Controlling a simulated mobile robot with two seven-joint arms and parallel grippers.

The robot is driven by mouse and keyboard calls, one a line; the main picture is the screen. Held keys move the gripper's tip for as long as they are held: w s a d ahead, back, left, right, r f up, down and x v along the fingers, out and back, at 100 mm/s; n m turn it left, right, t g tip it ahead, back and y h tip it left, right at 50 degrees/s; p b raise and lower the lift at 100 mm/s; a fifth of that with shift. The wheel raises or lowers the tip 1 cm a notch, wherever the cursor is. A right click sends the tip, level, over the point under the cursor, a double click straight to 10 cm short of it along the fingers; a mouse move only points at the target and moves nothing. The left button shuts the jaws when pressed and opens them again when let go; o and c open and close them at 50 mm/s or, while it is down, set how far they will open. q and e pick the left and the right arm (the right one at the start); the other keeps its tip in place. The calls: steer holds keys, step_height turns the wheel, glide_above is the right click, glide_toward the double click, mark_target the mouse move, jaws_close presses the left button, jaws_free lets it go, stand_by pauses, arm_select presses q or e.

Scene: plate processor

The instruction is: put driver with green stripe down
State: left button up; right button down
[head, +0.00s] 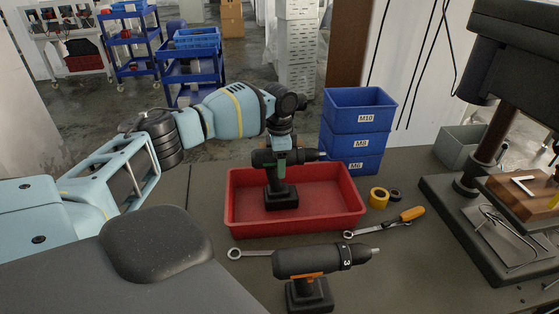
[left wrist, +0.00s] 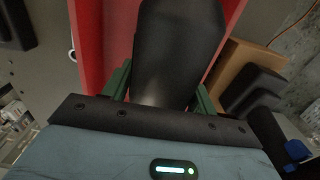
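The black driver (head: 281,194) is upright within the outline of the red tray (head: 345,215). A bit of green shows at its handle, but I cannot tell stripe from finger there. My left gripper (head: 280,165) comes down on it from above. In the left wrist view its green fingers (left wrist: 160,90) lie along both sides of the driver's black body (left wrist: 180,40), and it looks shut on it. I cannot tell whether the base touches the tray floor. A second driver (head: 310,262), with an orange stripe, stands on the table in front of the tray. My right gripper is out of view.
Blue bins (head: 358,119) are stacked behind the tray. Yellow tape (head: 378,197), an orange-handled screwdriver (head: 412,214) and a wrench (head: 236,253) lie around it. A drill press (head: 480,150) stands at right. Table right of the orange-striped driver is clear.

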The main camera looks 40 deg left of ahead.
arm_select(q)
steer(key=shift+o, duration=1.4)
steer(key=shift+r, duration=0.1)
step_height(320, 180, up, 12)
steer(key=shift+r, duration=0.1)
